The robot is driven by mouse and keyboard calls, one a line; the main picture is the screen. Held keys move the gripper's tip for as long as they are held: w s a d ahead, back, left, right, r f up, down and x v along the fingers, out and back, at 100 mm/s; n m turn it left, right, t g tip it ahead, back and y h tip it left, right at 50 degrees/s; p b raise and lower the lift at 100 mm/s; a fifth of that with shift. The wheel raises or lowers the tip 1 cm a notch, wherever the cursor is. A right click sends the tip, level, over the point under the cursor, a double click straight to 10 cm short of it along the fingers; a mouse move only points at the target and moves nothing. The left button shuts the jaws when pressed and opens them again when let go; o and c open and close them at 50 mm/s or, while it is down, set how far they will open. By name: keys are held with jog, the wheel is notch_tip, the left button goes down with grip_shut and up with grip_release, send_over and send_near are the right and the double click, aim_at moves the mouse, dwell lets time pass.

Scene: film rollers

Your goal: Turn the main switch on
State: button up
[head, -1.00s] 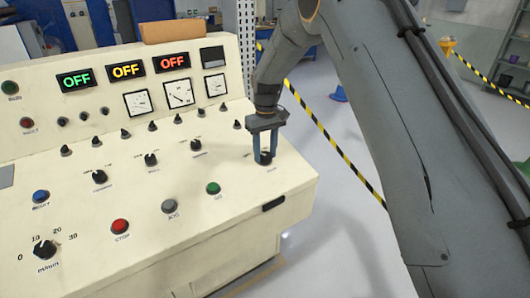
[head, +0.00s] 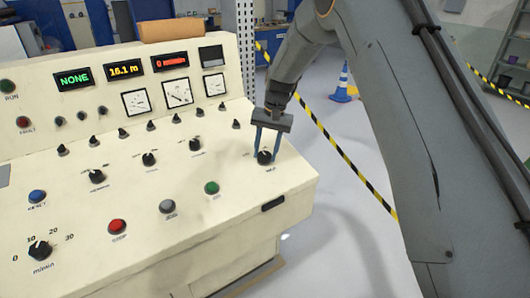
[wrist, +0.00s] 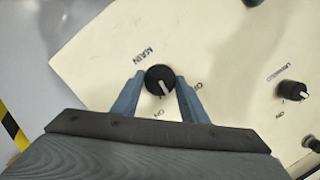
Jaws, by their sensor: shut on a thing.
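The main switch (head: 264,157) is a round black knob at the right end of the cream control panel (head: 235,190). The three displays are lit: green NONE (head: 74,79), yellow 10.1 m (head: 125,70) and a red 0 with a bar (head: 171,62).
Another black knob (wrist: 291,90) is to the right in the wrist view. A green button (head: 212,188), grey button (head: 167,206) and red button (head: 117,227) lie on the panel's front. Open floor and yellow-black tape (head: 345,155) lie to the right.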

jog(key=m+y, duration=0.1)
jog(key=m, duration=0.4)
jog(key=shift+d+m+t, duration=0.15)
jog(key=shift+m+t, duration=0.15)
dwell(0.4)
jog(key=o, duration=1)
jog(key=shift+o, duration=0.2)
jog(key=b+v, duration=0.1)
jog(key=v, duration=0.6)
jog(key=shift+d+r, duration=0.2)
jog(key=shift+r, duration=0.15)
jog(key=shift+s, duration=0.1)
jog(key=s+d+f+n+h, duration=0.1)
jog(key=s+d, duration=0.4)
jog(key=s, duration=0.6)
jog(key=s+d+f+n+h, duration=0.1)
jog(key=s+d+n, duration=0.3)
jog(key=s, duration=0.7)
jog(key=s+d+f+n+h, duration=0.1)
jog(key=s+d+f+n, duration=0.1)
jog(key=s+d, duration=0.6)
jog(key=s, duration=0.3)
jog(key=shift+n+t, duration=0.3)
